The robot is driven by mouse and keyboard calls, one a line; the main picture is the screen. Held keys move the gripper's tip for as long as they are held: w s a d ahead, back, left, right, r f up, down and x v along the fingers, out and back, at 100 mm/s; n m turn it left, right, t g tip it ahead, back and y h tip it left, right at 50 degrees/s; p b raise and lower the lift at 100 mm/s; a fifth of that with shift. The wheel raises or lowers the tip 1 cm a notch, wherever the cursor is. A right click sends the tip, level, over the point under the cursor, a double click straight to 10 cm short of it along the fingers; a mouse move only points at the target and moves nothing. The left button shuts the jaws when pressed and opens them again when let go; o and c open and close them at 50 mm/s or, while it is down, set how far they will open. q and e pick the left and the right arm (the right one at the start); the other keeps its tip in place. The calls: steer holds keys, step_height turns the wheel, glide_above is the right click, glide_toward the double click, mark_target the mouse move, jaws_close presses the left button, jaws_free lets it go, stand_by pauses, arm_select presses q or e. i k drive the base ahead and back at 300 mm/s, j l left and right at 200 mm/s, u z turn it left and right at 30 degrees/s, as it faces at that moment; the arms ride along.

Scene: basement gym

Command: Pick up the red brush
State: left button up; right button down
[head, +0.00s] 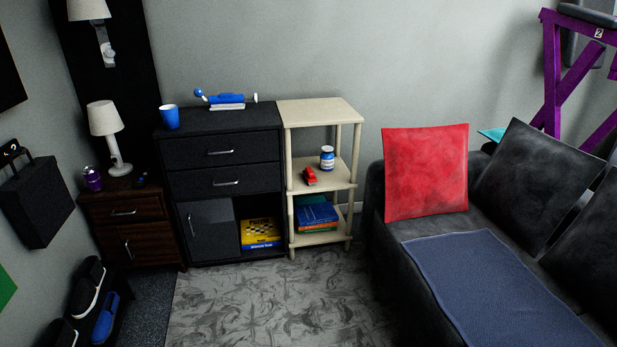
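A small red object (310,176), which looks like the red brush, lies on the middle shelf of the light wooden shelf unit (320,112), near its front left. It is too small to make out bristles or a handle. A white and blue jar (327,158) stands behind it to the right on the same shelf. Neither of my grippers shows in the head view.
A dark cabinet (223,170) stands left of the shelf unit, with a blue cup (169,117) on top. A grey sofa (375,205) with a red cushion (426,172) stands to the right. The patterned rug (280,300) in front is clear.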

mark_target(308, 174)
steer(key=z, duration=2)
steer(key=u, duration=2)
steer(key=z, duration=0.4)
steer(key=i+j+z, duration=0.2)
steer(key=i+z, duration=0.15)
steer(key=i+j+z, duration=0.3)
